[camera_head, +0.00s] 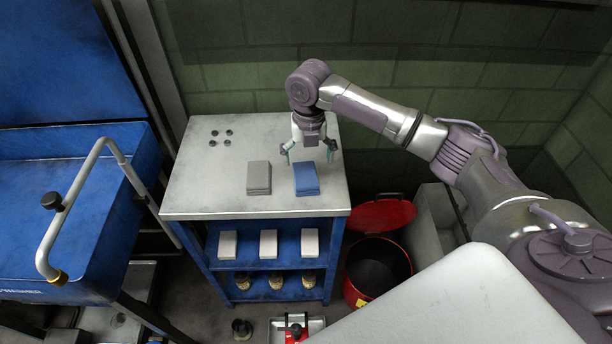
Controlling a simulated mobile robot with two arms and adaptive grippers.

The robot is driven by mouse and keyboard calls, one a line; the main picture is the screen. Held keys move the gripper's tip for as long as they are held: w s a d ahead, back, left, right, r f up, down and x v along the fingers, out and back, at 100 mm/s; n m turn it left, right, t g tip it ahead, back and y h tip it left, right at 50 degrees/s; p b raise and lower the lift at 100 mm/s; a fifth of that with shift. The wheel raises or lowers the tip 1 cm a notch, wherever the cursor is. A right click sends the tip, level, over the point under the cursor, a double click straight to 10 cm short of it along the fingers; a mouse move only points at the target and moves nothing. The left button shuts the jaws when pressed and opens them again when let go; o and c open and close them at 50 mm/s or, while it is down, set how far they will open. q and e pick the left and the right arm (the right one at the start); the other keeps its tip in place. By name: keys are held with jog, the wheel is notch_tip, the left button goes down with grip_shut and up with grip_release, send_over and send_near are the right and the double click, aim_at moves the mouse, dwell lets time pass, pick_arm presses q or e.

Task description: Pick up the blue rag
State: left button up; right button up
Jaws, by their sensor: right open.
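The blue rag (306,179) lies folded flat on the light grey top of the workbench (210,180), right of the middle. A grey folded rag (258,178) lies just to its left, with a small gap between them. My right gripper (308,156) points down above the far edge of the blue rag. Its fingers are spread apart and hold nothing. I cannot tell how high the fingertips are above the bench. My left gripper is out of view.
Several small dark parts (221,137) sit at the back left of the bench top. Shelves below hold light blocks (268,244) and jars. A red bin (377,268) with an open lid stands right of the bench. A blue machine (90,215) with a handle is at left.

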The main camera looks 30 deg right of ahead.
aim_at(306, 174)
jog(key=shift+w+a+f+p, duration=0.15)
jog(key=shift+f+p, duration=0.2)
jog(key=shift+f, duration=1.15)
jog(key=shift+w+a+f+p, duration=0.1)
jog(key=shift+f+p, duration=0.2)
jog(key=shift+f, duration=1.2)
jog(key=c, duration=1)
jog(key=shift+c, duration=0.2)
jog(key=shift+r, duration=0.1)
jog(key=shift+r, duration=0.5)
notch_tip(306, 174, up, 3)
jog(key=shift+w+f+b, duration=0.1)
jog(key=shift+f+b, duration=0.05)
jog(key=shift+b, duration=0.4)
jog(key=s+d+r+b, duration=0.1)
jog(key=s+d+r, duration=0.5)
jog(key=s, duration=0.3)
jog(key=shift+s+d+r, duration=0.35)
jog(key=shift+s+r, duration=0.05)
jog(key=shift+r, duration=0.2)
